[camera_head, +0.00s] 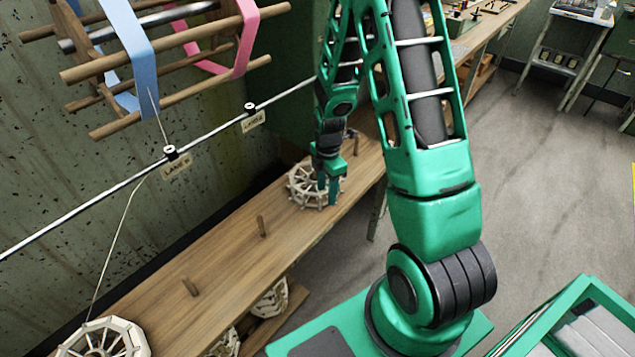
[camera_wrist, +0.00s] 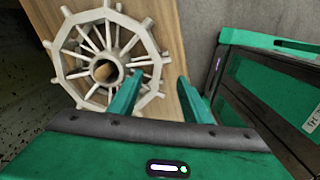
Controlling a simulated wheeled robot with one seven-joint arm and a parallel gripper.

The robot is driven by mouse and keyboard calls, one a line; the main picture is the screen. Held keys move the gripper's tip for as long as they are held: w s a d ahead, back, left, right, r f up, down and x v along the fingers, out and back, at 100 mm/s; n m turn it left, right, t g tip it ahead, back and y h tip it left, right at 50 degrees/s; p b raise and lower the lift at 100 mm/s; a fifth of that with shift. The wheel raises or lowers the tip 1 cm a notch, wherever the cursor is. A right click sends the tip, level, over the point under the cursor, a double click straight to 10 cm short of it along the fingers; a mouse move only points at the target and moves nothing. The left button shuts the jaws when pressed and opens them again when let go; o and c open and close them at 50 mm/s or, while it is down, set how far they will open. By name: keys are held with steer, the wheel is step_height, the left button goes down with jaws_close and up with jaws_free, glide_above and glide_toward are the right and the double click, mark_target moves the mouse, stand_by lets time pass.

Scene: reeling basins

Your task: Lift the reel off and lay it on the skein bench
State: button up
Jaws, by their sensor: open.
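A pale spoked reel (camera_head: 298,194) lies flat on a long wooden bench (camera_head: 227,262). In the wrist view the reel (camera_wrist: 72,48) shows its ring, spokes and open hub, with brown wood visible in the hub. My gripper (camera_head: 329,198) is at the reel's right side, fingers pointing down. In the wrist view my gripper (camera_wrist: 159,80) is open. One finger overlaps the reel's rim and the other is outside it, over bench wood; contact cannot be told. A second pale reel (camera_head: 128,338) is at the lower left.
Two upright wooden pegs (camera_head: 262,227) stand on the bare bench between the reels. A metal rod (camera_head: 215,128) with labelled thread guides crosses above. A wooden frame (camera_head: 150,55) with blue and pink bands hangs upper left. More pale reels (camera_head: 270,302) sit below the bench.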

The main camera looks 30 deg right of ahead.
mark_target(326, 193)
steer(key=shift+f, duration=1.7)
steer(key=shift+w, duration=0.1)
jaws_close()
steer(key=shift+r, duration=0.1)
